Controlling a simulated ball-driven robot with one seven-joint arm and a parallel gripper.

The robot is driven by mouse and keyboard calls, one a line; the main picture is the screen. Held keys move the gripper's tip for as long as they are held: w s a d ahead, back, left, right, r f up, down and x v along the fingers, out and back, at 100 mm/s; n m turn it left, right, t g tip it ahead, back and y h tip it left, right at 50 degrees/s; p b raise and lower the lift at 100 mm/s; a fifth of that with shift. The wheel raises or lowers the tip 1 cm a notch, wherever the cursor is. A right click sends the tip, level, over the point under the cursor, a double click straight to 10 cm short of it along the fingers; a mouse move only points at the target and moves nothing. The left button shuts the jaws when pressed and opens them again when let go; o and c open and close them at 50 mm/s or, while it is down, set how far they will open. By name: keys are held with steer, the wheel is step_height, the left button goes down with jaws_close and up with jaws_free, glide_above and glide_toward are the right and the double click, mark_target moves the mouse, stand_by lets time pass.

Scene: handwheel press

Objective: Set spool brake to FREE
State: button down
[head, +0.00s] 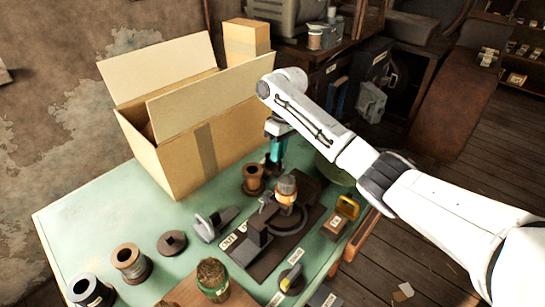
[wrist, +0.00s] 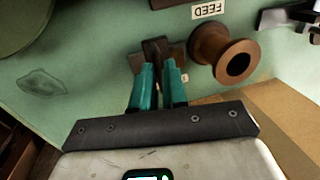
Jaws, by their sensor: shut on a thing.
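My gripper (head: 276,158) reaches down to the far side of the green table, behind the brown spool (head: 253,180). In the wrist view its teal fingers (wrist: 160,80) are close together on a small dark brown lever-like piece (wrist: 155,48). The piece stands on a brown base, with a small, partly hidden label beside it. The lettering is too covered to read, so I cannot tell whether the piece is at FREE. The brown spool (wrist: 222,54) is just right of the fingers in the wrist view, apart from them. In the head view the gripped piece is hidden.
An open cardboard box (head: 205,155) stands close beside my gripper at the back left. A yellow-handled part (head: 347,207) stands at right.

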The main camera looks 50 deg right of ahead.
steer(key=shift+w+d, duration=0.1)
steer(key=shift+d, duration=1)
steer(key=c, duration=1.2)
jaws_free()
steer(key=shift+d, duration=0.15)
steer(key=shift+o, duration=0.2)
step_height(320, 180, up, 11)
steer(key=d, duration=0.2)
steer(key=shift+f, duration=0.2)
